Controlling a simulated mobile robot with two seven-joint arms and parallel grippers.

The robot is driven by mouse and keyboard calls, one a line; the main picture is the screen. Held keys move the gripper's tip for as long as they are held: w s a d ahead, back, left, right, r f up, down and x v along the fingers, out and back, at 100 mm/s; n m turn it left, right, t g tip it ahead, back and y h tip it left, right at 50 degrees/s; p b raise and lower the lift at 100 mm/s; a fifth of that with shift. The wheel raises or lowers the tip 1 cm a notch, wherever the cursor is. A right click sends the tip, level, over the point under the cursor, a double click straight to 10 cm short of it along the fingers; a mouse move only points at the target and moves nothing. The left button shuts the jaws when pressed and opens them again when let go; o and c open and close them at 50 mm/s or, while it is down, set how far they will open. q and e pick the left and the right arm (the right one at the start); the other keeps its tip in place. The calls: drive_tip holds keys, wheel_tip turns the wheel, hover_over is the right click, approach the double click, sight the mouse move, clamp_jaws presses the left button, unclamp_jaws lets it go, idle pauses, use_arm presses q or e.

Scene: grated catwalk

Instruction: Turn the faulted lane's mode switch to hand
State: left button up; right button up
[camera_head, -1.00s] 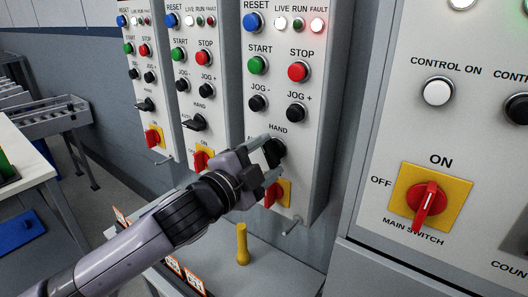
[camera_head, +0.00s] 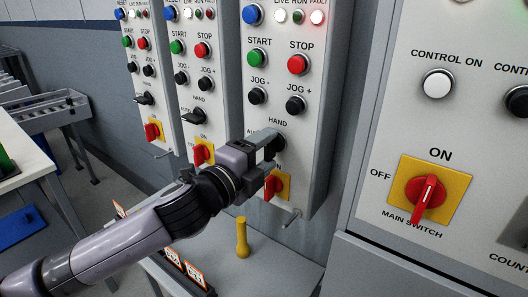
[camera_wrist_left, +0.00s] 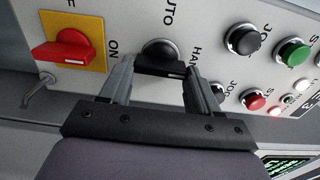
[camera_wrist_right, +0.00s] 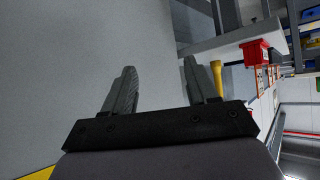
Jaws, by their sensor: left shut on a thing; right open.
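The nearest lane panel (camera_head: 284,75) has a FAULT lamp (camera_head: 317,17) that glows pinkish-white. Its black mode switch (camera_head: 279,144) sits under the HAND label, with AUTO to its left. My left gripper (camera_head: 268,143) is shut on this switch and partly hides it. In the left wrist view the knob (camera_wrist_left: 160,56) is between the two fingers, with the AUTO and HAND labels beside it. Its exact pointing is hard to tell. My right gripper (camera_wrist_right: 158,68) shows only in its own wrist view, open and empty beside a grey surface.
Red rotary switch (camera_head: 273,186) on a yellow plate is just below my left gripper. Two similar lane panels (camera_head: 195,75) stand to the left. A main switch (camera_head: 427,192) is on the right cabinet. A yellow peg-like thing (camera_head: 242,238) stands on the grey ledge below.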

use_arm(q)
drive_tip(key=o, duration=1.1)
drive_tip(key=shift+c, duration=0.2)
drive_tip(key=b+v, duration=0.1)
drive_tip(key=v, duration=0.6)
drive_tip(key=shift+s+f, duration=0.1)
